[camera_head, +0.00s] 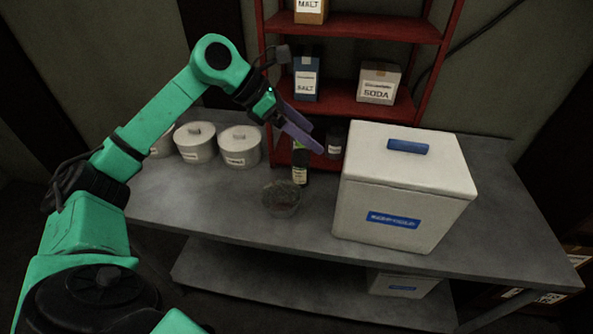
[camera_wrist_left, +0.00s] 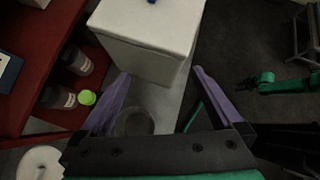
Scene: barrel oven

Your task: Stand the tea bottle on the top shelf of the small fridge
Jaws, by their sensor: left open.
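No fridge with an open shelf can be made out.
A large white box (camera_head: 402,190) with a blue handle stands right of the bottle. A clear bowl (camera_head: 281,198) sits in front of the bottle. White lidded canisters (camera_head: 240,147) stand left. A red shelf (camera_head: 352,104) with boxes stands behind. The table's front left is bare.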

